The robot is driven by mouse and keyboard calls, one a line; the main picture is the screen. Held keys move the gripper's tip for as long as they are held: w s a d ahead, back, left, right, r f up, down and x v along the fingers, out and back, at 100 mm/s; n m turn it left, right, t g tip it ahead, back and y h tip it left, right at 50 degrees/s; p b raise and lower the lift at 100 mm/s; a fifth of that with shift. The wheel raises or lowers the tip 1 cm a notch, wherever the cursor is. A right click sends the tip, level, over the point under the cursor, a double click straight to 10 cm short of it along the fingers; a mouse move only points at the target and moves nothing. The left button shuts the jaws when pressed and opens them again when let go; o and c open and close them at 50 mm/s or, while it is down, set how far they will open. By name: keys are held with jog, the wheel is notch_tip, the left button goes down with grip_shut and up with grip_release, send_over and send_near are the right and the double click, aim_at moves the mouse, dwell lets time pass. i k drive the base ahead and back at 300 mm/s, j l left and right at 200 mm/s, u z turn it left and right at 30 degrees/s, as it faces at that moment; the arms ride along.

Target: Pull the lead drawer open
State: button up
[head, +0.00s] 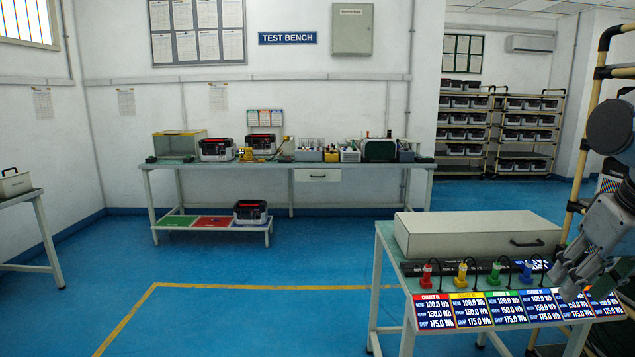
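A long cream drawer box (470,228) with a black bar handle (527,243) on its front lies at the back of the near table at the lower right. Its front looks flush, so it appears shut. A smaller cream drawer (317,175) with a dark handle is under the far bench top and also looks shut. No label shows which one is the lead drawer. My gripper (572,281) hangs at the right edge, in front and to the right of the black handle, apart from it in the picture. Whether its fingers are open is unclear.
The near table (385,237) carries red (426,277), yellow (461,275), green and blue plugs with black leads, above a row of charge displays (481,309). The far test bench (270,165) holds devices. Blue floor is clear at left and centre.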

aim_at(300, 175)
jog(key=i+j+u, duration=0.15)
jog(key=i+u, duration=0.4)
jog(key=i, duration=1.2)
jog(key=i+j, duration=0.1)
jog(key=i, duration=1.5)
jog(key=i+j, duration=0.1)
jog(key=i, duration=1.5)
jog(key=i+j+z, duration=0.1)
jog(key=i+z, duration=0.15)
jog(key=i, duration=0.25)
jog(key=i+j+z, duration=0.25)
jog(key=i, duration=0.3)
